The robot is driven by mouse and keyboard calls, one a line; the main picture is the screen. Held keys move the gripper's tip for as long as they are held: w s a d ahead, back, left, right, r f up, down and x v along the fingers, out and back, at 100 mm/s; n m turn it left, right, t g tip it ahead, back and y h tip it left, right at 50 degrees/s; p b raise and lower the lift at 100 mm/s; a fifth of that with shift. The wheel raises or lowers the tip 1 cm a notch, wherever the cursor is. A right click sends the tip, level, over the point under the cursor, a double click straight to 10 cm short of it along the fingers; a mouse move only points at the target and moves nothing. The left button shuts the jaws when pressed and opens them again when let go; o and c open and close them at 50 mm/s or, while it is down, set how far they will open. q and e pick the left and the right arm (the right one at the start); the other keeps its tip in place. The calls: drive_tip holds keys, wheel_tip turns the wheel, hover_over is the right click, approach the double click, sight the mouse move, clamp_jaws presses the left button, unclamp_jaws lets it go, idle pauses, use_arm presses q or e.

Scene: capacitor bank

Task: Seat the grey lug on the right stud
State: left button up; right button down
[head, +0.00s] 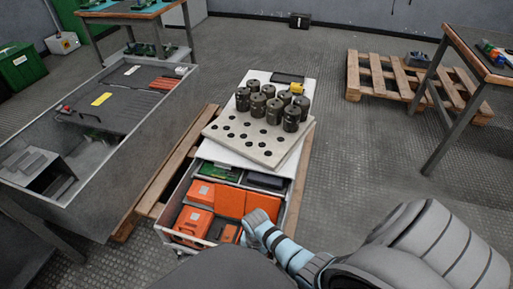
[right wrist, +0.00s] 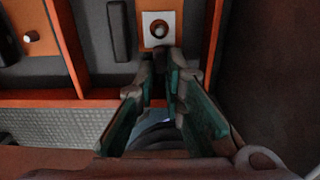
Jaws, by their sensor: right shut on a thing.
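My right gripper (right wrist: 165,82) points toward a round stud (right wrist: 158,30) on a white square plate, set on an orange block. Its teal-lined fingers are close together, and I take the thing in them to be the grey lug. The lug is too dark and too covered by the fingers to make out. The fingertips appear just short of the stud in the picture; I cannot tell the height between them. A second, pale stud (right wrist: 30,37) stands on another orange block at the left. In the head view my right arm reaches the orange boxes (head: 236,202) in the open drawer. My left gripper is out of view.
Behind the drawer, several black cylinders (head: 291,118) stand on a pale board with holes (head: 225,133). A grey open cabinet (head: 112,190) stands at the left. Orange dividers (right wrist: 66,45) and dark panels surround the stud.

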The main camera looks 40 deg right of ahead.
drive_tip(key=shift+s+a+f, duration=0.2)
drive_tip(key=shift+s+a, duration=0.15)
drive_tip(key=c, duration=1.6)
unclamp_jaws()
drive_tip(key=shift+w+d+r, duration=0.1)
drive_tip(key=shift+r, duration=0.2)
wheel_tip(320, 180, up, 12)
drive_tip(key=shift+w+d+f, duration=0.15)
drive_tip(key=shift+w, duration=0.15)
